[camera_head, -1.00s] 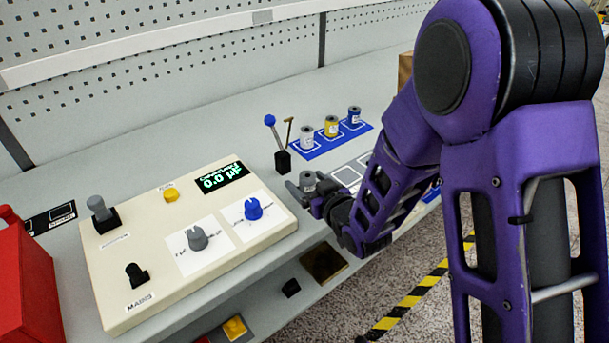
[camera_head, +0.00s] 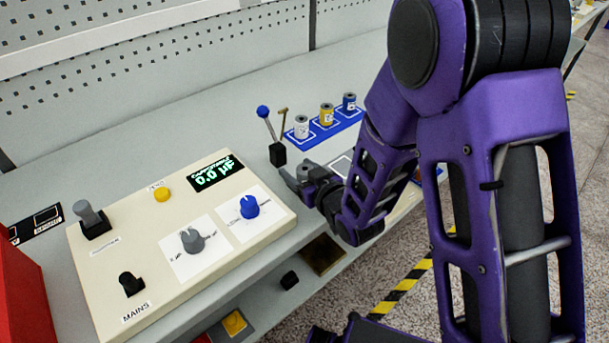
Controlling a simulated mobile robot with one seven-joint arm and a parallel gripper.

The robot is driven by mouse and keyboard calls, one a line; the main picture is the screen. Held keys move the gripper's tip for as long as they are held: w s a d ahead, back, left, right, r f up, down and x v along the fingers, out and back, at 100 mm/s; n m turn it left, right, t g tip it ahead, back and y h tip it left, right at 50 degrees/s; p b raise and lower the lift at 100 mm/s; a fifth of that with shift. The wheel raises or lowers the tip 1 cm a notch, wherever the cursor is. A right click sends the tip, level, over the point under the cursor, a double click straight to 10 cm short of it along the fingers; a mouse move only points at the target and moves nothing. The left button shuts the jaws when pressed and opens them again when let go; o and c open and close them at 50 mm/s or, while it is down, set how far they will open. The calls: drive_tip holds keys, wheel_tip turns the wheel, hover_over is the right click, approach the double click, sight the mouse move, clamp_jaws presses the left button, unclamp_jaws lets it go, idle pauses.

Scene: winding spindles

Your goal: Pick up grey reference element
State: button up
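My gripper (camera_head: 293,180) is low over the bench, just right of the control box and in front of the small black stand. A small grey cylinder (camera_head: 305,171) shows at its fingers, mostly hidden by them. Whether the fingers press on it or only stand around it cannot be told. On a blue mat (camera_head: 348,124) behind stand three upright labelled cylinders: a light grey one (camera_head: 301,127), a yellow one (camera_head: 326,115) and a blue one (camera_head: 349,103). They are apart from my gripper.
The cream control box (camera_head: 130,235) with knobs and a green-lit display (camera_head: 216,173) is close on the left. The black stand (camera_head: 277,154) holds a blue-tipped rod and a brown-tipped one. A red box (camera_head: 20,290) is at far left.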

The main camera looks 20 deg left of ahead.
clamp_jaws()
drive_tip(key=shift+r, duration=0.15)
